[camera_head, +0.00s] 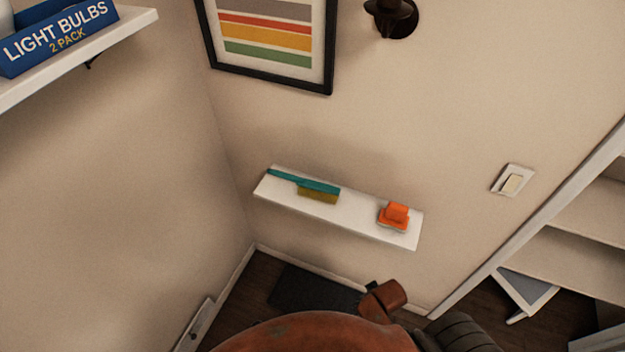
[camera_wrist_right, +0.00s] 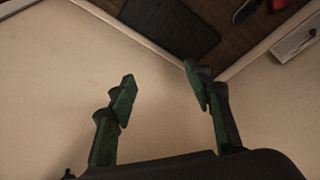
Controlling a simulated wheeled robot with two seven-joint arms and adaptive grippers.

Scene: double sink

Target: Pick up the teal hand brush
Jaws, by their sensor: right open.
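The teal hand brush (camera_head: 305,184) lies on a narrow white wall shelf (camera_head: 355,215) in the head view. Its handle points left and its yellowish bristles face the front. My right gripper (camera_wrist_right: 162,84) shows in the right wrist view with its two dark green fingers spread apart and nothing between them. Wall and floor lie beyond the fingers. The brush does not show in the right wrist view, so I cannot tell the gripper's distance from it. My left gripper is in neither view.
An orange object (camera_head: 395,215) sits on the right end of the same shelf. A dark mat (camera_head: 312,288) lies on the wooden floor below. A higher shelf holds a blue light bulb box (camera_head: 60,35) at upper left. White shelving (camera_head: 575,235) stands at right.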

